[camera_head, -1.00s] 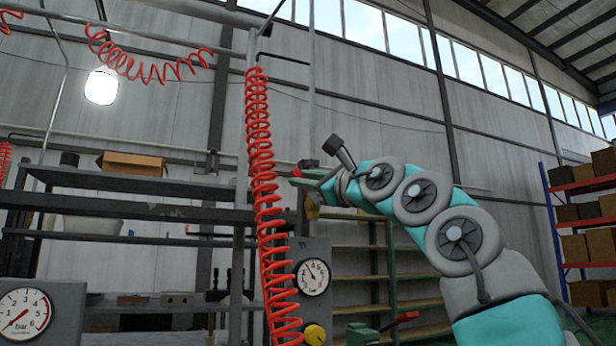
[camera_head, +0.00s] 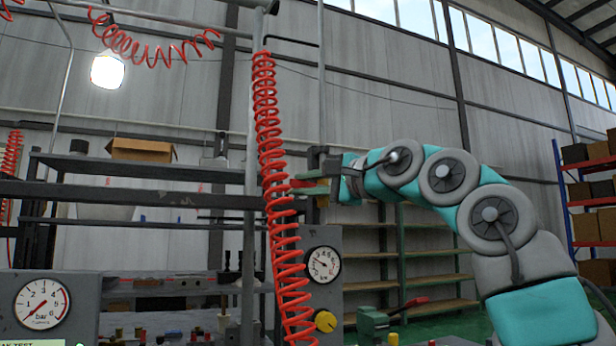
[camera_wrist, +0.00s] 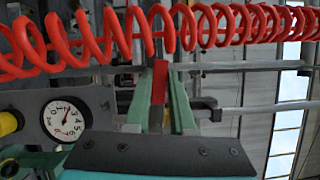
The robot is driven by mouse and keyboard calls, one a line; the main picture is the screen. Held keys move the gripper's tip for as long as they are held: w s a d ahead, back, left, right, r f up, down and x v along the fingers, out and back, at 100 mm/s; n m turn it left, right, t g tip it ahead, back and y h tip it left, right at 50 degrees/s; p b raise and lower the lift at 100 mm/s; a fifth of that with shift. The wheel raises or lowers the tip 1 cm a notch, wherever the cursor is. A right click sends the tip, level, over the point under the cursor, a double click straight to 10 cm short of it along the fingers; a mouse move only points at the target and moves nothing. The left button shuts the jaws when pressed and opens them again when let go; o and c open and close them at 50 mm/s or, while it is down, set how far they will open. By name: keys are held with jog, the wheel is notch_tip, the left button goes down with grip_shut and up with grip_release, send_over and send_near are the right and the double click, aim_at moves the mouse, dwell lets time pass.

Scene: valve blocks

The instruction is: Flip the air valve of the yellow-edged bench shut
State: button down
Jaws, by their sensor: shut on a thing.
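A red valve lever (camera_wrist: 160,82) shows in the wrist view between the two green fingers of my gripper (camera_wrist: 163,95). The fingers are shut on it. In the head view my gripper (camera_head: 312,186) is level, pointing left, just right of the red coiled hose (camera_head: 270,165), with a bit of red at its tips. The valve body is mostly hidden by the fingers and the hose. A grey panel with a round gauge (camera_head: 323,264) and a yellow knob (camera_head: 325,321) stands below; the gauge also shows in the wrist view (camera_wrist: 65,118). No yellow bench edge is clearly visible.
The coiled hose hangs very close to my gripper and crosses the wrist view. A second gauge (camera_head: 43,302) is at lower left. A green vise (camera_head: 377,322) with a red handle stands at lower right. Dark shelving with a cardboard box (camera_head: 142,150) is behind.

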jog(key=shift+a+f+n+g, duration=0.1)
jog(key=shift+f+n+g, duration=0.3)
jog(key=shift+n, duration=0.4)
jog(key=shift+f, duration=0.15)
jog(key=c, duration=0.8)
grip_release()
jog(key=shift+o, duration=0.2)
jog(key=shift+s, duration=0.1)
jog(key=b+v, duration=0.2)
jog(key=v, duration=0.5)
jog(key=shift+s+d, duration=0.2)
jog(key=shift+s, duration=0.1)
